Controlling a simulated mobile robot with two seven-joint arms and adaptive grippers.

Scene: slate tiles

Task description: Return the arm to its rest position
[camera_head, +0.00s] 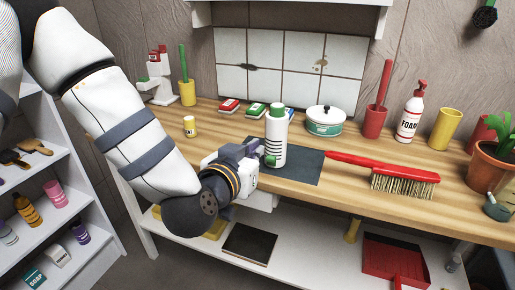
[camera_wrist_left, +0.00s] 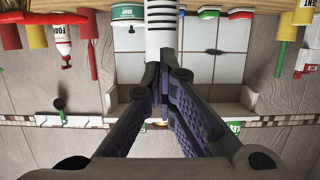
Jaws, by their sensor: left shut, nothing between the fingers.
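My left arm reaches in from the left, and my left gripper (camera_head: 262,150) is low over the front of the wooden bench. Its fingers are shut and empty, beside a white bottle with a green cap and dark stripes (camera_head: 277,140). The bottle stands upright on a dark slate mat (camera_head: 305,168). In the left wrist view, which is upside down, the fingers (camera_wrist_left: 165,75) point toward the bottle (camera_wrist_left: 161,30). I cannot tell whether they touch it. My right gripper is not in view.
A red brush (camera_head: 390,175) lies right of the mat on the bench (camera_head: 345,145). Behind stand a lidded white-and-green pot (camera_head: 324,124), a yellow cup (camera_head: 190,126) and small boxes. A shelf unit (camera_head: 60,165) stands left, and a red dustpan (camera_head: 394,262) lies below.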

